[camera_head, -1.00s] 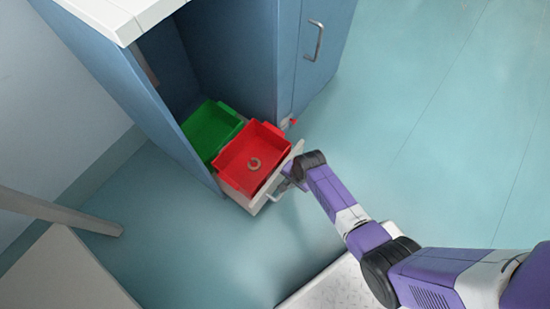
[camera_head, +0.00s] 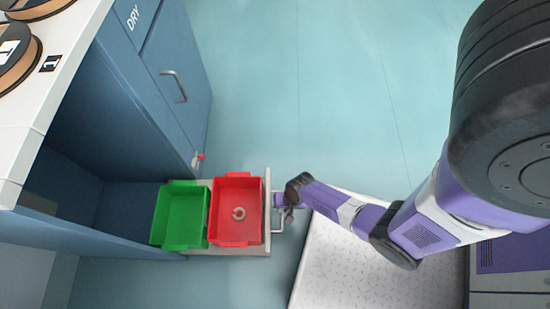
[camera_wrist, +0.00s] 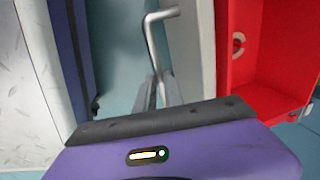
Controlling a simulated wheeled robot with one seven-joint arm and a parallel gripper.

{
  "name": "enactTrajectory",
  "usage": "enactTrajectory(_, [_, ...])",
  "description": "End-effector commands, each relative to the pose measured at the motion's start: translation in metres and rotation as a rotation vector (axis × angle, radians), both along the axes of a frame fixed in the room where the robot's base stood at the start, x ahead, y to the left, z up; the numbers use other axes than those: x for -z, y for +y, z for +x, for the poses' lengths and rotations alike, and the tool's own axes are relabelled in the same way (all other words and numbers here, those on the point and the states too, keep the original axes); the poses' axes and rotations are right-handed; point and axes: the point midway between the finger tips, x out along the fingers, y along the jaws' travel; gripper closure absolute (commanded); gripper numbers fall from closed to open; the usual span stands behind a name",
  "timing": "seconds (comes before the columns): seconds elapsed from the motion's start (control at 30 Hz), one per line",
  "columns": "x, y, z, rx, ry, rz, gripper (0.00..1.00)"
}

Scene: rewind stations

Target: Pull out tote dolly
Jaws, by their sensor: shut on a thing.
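The tote dolly (camera_head: 266,250) is a low pale platform carrying a green tote (camera_head: 181,217) and a red tote (camera_head: 236,212). It stands partly out of the open bay of the blue cabinet; the red tote is at its outer end, the green one nearer the bay. My gripper (camera_head: 285,206) is shut on the metal handle (camera_head: 277,222) at the dolly's outer end. In the wrist view the fingers (camera_wrist: 160,90) close around the handle bar (camera_wrist: 152,35), beside the red tote (camera_wrist: 262,60). A beige ring (camera_head: 239,213) lies in the red tote.
The blue cabinet (camera_head: 120,110) has a closed door with a handle (camera_head: 175,86) and a white top (camera_head: 45,75) with spools on it. A small red part (camera_head: 200,157) sits at the cabinet's lower corner. Open floor (camera_head: 290,90) lies beyond the dolly.

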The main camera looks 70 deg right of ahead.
Motion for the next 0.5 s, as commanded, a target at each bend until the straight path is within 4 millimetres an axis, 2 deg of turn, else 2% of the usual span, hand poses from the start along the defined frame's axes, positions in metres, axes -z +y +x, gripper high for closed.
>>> enactTrajectory(0.43, [0.0014,-0.0011,-0.0058,0.001,0.004,0.001,1.00])
enactTrajectory(0.47, [0.0014,-0.0011,-0.0058,0.001,0.003,0.000,0.84])
enactTrajectory(0.5, [0.0014,-0.0012,-0.0059,0.001,0.004,0.000,0.76])
